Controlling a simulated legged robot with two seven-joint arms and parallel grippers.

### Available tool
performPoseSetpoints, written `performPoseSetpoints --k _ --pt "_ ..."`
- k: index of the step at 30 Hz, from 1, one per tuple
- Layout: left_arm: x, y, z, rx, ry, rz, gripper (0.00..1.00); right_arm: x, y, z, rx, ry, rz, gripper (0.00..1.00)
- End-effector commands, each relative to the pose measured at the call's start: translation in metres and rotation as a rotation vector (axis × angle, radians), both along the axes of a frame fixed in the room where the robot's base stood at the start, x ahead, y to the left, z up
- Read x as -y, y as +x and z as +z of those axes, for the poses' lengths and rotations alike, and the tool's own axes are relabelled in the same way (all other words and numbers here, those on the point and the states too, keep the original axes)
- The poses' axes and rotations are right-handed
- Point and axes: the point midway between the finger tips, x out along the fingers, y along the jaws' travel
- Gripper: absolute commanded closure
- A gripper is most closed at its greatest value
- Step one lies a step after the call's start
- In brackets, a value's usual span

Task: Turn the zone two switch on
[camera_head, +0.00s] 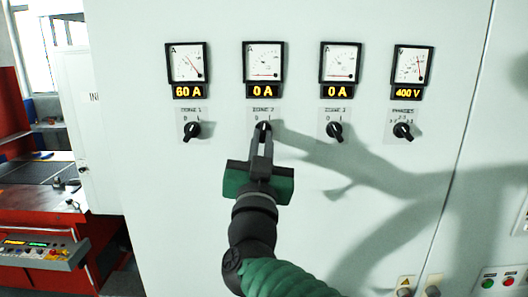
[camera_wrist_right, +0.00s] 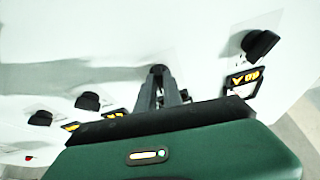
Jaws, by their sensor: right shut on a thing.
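The zone two switch (camera_head: 264,126) is a black rotary knob on the pale cabinet, under a meter (camera_head: 263,62) and a display (camera_head: 262,91) reading 0 A. My right gripper (camera_head: 262,134) reaches up from below and is shut on this knob. The fingers hide most of the knob, so I cannot tell its exact angle. In the right wrist view the dark knob (camera_wrist_right: 158,71) shows between the fingertips. My left gripper is not in view.
The zone one knob (camera_head: 192,130) is to the left, its display (camera_head: 188,92) reading 60 A. The zone three knob (camera_head: 334,130) is to the right, its display (camera_head: 337,92) reading 0 A. Further right is the phases knob (camera_head: 403,131). A red machine (camera_head: 35,210) stands at far left.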

Motion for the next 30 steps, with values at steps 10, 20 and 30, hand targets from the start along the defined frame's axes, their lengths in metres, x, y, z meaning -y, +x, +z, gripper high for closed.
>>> performPoseSetpoints --k 10,20,30 --pt "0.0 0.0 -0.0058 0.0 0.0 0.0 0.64 0.0001 -0.0017 0.0093 0.017 0.258 -0.004 1.0" --pt "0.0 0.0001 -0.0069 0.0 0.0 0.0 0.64 -0.0001 -0.0019 0.0112 0.019 0.371 -0.005 1.0" --pt "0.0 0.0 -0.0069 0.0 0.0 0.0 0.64 0.0003 -0.0019 0.0115 0.019 0.387 -0.005 1.0"
